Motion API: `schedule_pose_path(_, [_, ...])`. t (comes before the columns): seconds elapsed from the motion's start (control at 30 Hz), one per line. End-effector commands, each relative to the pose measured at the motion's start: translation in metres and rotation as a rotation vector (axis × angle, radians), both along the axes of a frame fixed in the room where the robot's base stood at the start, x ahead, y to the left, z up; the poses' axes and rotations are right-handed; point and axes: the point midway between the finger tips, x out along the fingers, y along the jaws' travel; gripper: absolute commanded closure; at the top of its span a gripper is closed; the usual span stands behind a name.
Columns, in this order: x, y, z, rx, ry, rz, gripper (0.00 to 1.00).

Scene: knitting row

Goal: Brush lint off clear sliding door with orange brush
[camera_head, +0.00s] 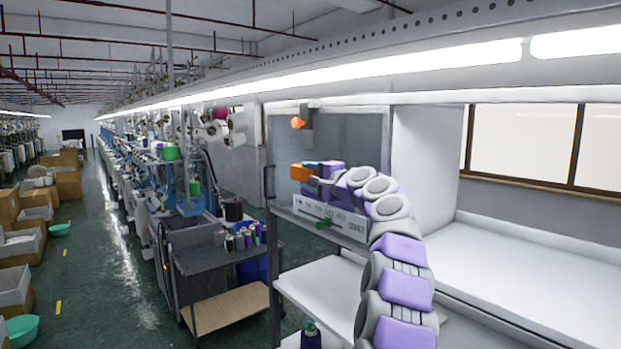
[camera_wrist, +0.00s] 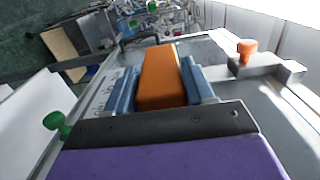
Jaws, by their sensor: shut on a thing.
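The orange brush (camera_head: 300,172) is held in my gripper (camera_head: 318,183) in front of the clear sliding door (camera_head: 345,135), a grey see-through panel above the white control box. In the wrist view the brush (camera_wrist: 160,75) is an orange block clamped between the two blue fingers of my gripper (camera_wrist: 161,82), pointing away from the wrist. I cannot tell whether the brush touches the door. No lint can be made out on the panel at this size. The brush's far end is partly unclear against the background.
An orange knob (camera_head: 298,122) on a grey bracket sits above the brush, close to the door. The white control box (camera_head: 325,215) with a green knob (camera_head: 323,223) lies below my gripper. A grey cart (camera_head: 215,258) with thread spools stands left. An aisle runs farther left.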

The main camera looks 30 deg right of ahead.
Motion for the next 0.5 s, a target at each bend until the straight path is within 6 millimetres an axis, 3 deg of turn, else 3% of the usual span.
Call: schedule_pose_path(0.5, [0.0014,-0.0100,0.0000,0.002,0.000,0.000,0.80])
